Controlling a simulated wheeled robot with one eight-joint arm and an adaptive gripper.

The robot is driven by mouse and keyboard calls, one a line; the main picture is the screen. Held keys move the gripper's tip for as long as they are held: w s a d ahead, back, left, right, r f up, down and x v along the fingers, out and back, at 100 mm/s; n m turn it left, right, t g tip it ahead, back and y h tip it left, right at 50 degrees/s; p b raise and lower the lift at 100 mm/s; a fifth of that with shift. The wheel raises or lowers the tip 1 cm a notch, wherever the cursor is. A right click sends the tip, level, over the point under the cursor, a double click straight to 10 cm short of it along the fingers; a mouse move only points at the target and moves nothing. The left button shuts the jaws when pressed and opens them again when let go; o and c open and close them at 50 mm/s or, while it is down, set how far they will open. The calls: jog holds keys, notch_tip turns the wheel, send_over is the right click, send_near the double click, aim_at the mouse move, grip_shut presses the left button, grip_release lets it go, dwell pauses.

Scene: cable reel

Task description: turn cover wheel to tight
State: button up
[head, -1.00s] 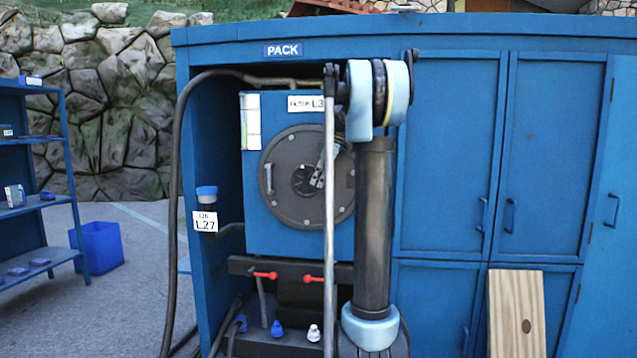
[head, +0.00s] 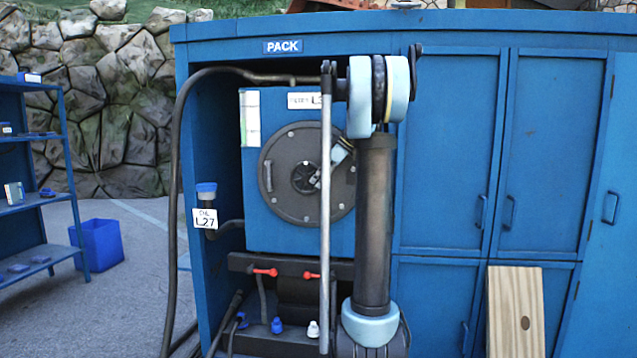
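The round dark cover (head: 285,200) with a bolted rim is on the front of a blue box (head: 262,238) in the open cabinet bay. A small dark wheel (head: 303,177) sits at its centre, and a handle is on the cover's left side. My gripper (head: 316,180) is at the right side of the wheel, small and partly behind a grey vertical bar. My arm hides the right part of the box. I cannot tell whether the fingers touch the wheel or are closed on it.
Red valve handles (head: 265,272) and a blue cap (head: 277,325) are below the box. A black hose (head: 176,200) runs down the bay's left side beside the L27 label (head: 205,219). A wooden board (head: 515,312) leans at the right. A blue bin (head: 97,245) stands left.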

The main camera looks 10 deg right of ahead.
dwell(0.3)
jog(key=v, duration=1.2)
jog(key=shift+f, duration=0.1)
jog(key=s+a+f+m+g+h, duration=0.15)
jog(key=s+a+f+m, duration=0.25)
jog(key=s+f, duration=0.6)
jog(key=s+a+f+m+t+h, duration=0.15)
jog(key=s+a+f+m, duration=0.35)
jog(key=s, duration=0.8)
jog(key=s+d+f+m+h, duration=0.1)
jog(key=s+f+m+h, duration=0.1)
jog(key=s+f, duration=0.7)
jog(key=s+f+m+h, duration=0.1)
jog(key=s+f+m, duration=0.2)
jog(key=s+f, duration=0.6)
notch_tip(320, 180, down, 5)
jog(key=shift+s+d+f+h, duration=0.15)
jog(key=shift+s+d+h, duration=0.2)
jog(key=shift+h, duration=0.05)
